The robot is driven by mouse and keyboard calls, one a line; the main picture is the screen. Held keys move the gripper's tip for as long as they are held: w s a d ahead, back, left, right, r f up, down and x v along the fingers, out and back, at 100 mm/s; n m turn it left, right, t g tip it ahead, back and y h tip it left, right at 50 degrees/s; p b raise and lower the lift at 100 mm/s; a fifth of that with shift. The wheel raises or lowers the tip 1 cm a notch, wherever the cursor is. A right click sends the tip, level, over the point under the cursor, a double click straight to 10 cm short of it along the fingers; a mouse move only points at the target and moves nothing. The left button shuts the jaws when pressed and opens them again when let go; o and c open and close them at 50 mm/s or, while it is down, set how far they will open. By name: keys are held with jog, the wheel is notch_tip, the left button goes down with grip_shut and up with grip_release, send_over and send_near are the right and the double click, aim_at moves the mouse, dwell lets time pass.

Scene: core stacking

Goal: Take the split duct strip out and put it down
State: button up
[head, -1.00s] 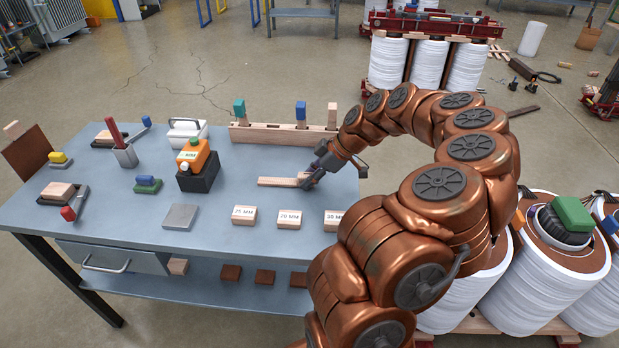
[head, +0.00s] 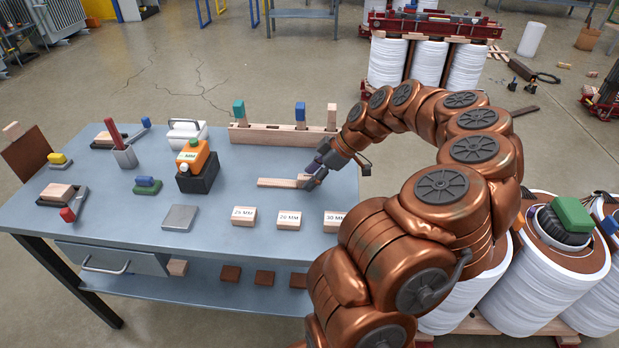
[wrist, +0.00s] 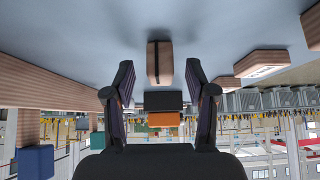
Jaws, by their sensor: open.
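A pale wooden strip (head: 280,182), which looks like the duct strip, lies flat on the blue-grey table (head: 220,235). In the wrist view the near end of the strip (wrist: 152,65) has a dark line along it and sits ahead of the fingers. My gripper (head: 309,183) is at the strip's right end, low over the table. In the wrist view my gripper (wrist: 160,85) is open, its two fingers apart with nothing held between them. The head view does not show clearly whether a finger touches the strip.
A long wooden rack (head: 262,134) with coloured-top pegs stands behind the strip. Labelled wooden blocks (head: 289,220) line the front. Bare tabletop lies between the strip and these blocks.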

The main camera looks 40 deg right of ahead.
jog(key=v, duration=1)
jog(key=shift+s+r, duration=0.2)
jog(key=shift+r, duration=0.15)
jog(key=shift+d, duration=0.1)
dwell(0.4)
jog(key=a+r+g, duration=0.2)
jog(key=a+r, duration=0.1)
jog(key=a, duration=0.9)
jog(key=a+r+g, duration=0.2)
jog(key=a+r, duration=0.2)
jog(key=a, duration=0.8)
jog(key=s+a+f+m+g+h, duration=0.2)
jog(key=s+a+f, duration=0.1)
jog(key=s+a, duration=0.5)
jog(key=s+f+m+g+h, duration=0.1)
jog(key=s+f+m+h, duration=0.15)
jog(key=s, duration=0.45)
jog(key=s+f+m+g+h, duration=0.1)
jog(key=s+f+m, duration=0.3)
jog(key=s, duration=0.3)
jog(key=s+p+v, duration=0.1)
jog(key=p+v, duration=1.3)
jog(key=v, duration=0.1)
jog(key=shift+s+r+t, duration=0.3)
jog(key=shift+r+t, duration=0.05)
jog(key=shift+t, duration=0.05)
